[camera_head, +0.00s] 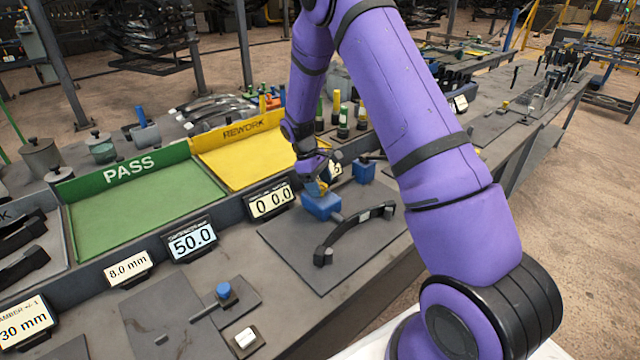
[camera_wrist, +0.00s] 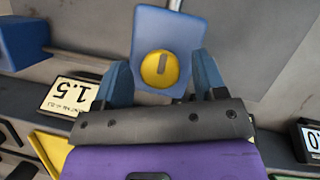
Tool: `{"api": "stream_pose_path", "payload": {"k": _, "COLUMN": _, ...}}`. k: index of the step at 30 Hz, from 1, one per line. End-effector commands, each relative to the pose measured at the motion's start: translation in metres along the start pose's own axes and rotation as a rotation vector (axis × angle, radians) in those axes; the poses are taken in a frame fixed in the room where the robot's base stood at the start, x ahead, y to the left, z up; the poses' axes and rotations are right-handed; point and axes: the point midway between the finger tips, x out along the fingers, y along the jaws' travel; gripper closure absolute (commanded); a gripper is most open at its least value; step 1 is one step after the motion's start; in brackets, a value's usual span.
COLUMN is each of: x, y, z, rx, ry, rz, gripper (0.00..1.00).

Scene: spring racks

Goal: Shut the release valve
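A blue block (camera_head: 321,207) with a round yellow knob (camera_wrist: 160,69) on its face stands on a dark plate; the knob looks like the release valve. The knob has a grey slot, which runs roughly up and down in the wrist view. My gripper (camera_head: 318,176) is right over the block. In the wrist view its two fingers are spread apart, one on each side of the block's lower part near the knob, with nothing held. I cannot tell whether a finger touches the block.
A dark curved bar (camera_head: 352,234) lies on the plate (camera_head: 290,235) close to the block. A second blue block (camera_head: 364,171) stands behind. The green PASS tray (camera_head: 145,210), yellow REWORK tray (camera_head: 240,160) and a 50.0 display (camera_head: 192,241) are to the left. A blue-knobbed lever (camera_head: 223,291) is at front left.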

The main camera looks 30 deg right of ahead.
Motion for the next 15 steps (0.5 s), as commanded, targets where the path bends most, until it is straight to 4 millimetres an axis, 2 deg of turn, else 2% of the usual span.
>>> {"api": "stream_pose_path", "payload": {"k": 9, "x": -0.003, "y": 0.000, "z": 0.000, "rx": -0.001, "ry": 0.000, "rz": 0.001, "gripper": 0.36}}
{"api": "stream_pose_path", "payload": {"k": 15, "x": -0.029, "y": 0.000, "z": 0.000, "rx": -0.001, "ry": 0.004, "rz": 0.002, "gripper": 0.36}}
